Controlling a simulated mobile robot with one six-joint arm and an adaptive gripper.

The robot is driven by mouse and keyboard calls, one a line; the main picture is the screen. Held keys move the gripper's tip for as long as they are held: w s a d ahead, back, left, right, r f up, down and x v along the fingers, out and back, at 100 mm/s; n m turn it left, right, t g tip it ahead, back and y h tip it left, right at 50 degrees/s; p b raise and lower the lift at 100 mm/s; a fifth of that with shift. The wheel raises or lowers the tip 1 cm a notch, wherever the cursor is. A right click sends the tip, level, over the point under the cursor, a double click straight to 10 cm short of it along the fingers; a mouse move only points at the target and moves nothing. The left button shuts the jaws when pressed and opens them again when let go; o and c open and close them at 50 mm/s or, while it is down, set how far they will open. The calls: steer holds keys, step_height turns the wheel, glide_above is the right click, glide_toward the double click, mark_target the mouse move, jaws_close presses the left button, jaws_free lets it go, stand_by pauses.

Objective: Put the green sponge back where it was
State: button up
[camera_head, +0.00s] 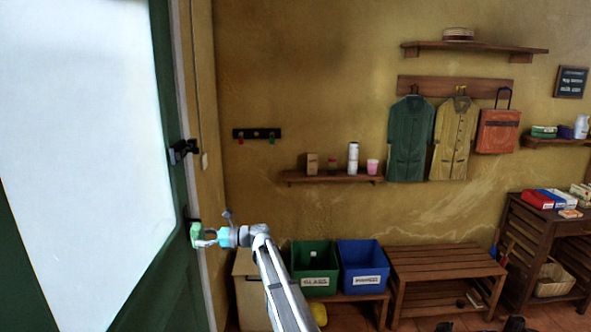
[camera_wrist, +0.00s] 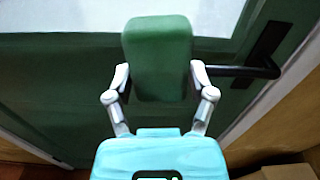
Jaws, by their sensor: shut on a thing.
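The green sponge (camera_wrist: 158,60) is a block held upright between the two fingers of my gripper (camera_wrist: 158,80) in the wrist view. My gripper is shut on it. In the head view the sponge (camera_head: 195,234) shows at the tip of my gripper (camera_head: 205,238), at the left, in front of the green door's edge. The sponge hides part of the door in the wrist view. I cannot tell from these frames which spot the sponge came from.
The green door (camera_head: 165,270) with a black handle (camera_wrist: 255,68) is close beside the sponge. A green bin (camera_head: 315,283) and a blue bin (camera_head: 364,285) stand low, right of my arm. A wall shelf (camera_head: 325,178) holds small items. A slatted bench (camera_head: 445,262) stands farther right.

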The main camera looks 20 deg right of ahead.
mark_target(203, 226)
steer(key=shift+r+p, duration=1.4)
steer(key=shift+r, duration=0.55)
steer(key=shift+w, duration=0.15)
